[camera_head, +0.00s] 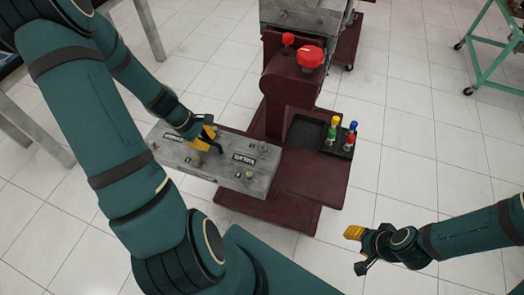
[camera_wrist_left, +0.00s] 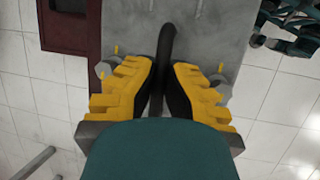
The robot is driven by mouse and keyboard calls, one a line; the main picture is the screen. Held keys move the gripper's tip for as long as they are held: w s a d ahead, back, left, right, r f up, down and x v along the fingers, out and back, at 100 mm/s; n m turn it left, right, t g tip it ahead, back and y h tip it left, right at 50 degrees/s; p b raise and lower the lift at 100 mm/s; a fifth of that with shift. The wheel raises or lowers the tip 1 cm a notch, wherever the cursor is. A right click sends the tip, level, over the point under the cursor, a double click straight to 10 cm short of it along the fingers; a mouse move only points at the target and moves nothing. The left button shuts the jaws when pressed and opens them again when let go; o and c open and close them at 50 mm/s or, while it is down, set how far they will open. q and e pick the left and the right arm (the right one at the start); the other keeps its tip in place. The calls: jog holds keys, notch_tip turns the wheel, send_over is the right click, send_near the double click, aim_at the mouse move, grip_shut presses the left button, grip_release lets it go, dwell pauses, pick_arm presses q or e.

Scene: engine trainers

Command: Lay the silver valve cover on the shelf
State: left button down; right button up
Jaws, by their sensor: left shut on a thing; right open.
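The silver valve cover (camera_head: 225,168) is a long grey block with dark label plates and bolt knobs on top. It lies level, left of the dark red engine stand's post, with its right part overlapping the stand's base in view. My left gripper (camera_head: 207,140) is shut on a black handle (camera_wrist_left: 168,45) on the cover's top; the cover's grey face also shows in the left wrist view (camera_wrist_left: 215,30). I cannot tell whether the cover touches anything below. My right gripper (camera_head: 357,249) is open and empty over the floor at the lower right. Which surface is the shelf is unclear.
The dark red stand base (camera_head: 310,185) has bare room right of the cover. A black tray (camera_head: 306,131) with coloured-topped items (camera_head: 338,133) sits on it. Red knobs (camera_head: 309,57) top the post. A green frame cart (camera_head: 490,60) stands at the upper right.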

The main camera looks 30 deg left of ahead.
aim_at(265, 143)
pick_arm(q)
jog(key=shift+w+d, duration=0.1)
jog(key=shift+w, duration=0.15)
jog(key=w+d, duration=0.3)
jog(key=d, duration=0.1)
jog(key=w+d, duration=0.4)
jog(key=d, duration=0.1)
jog(key=w+d, duration=0.3)
jog(key=d, duration=0.1)
jog(key=shift+w+d+r, duration=0.1)
jog(key=shift+w+d, duration=0.2)
jog(key=shift+d, duration=0.1)
jog(key=shift+f+b, duration=0.55)
jog(key=shift+f, duration=1.3)
jog(key=c, duration=1.1)
grip_release()
jog(key=shift+c, duration=0.2)
jog(key=shift+r, duration=0.15)
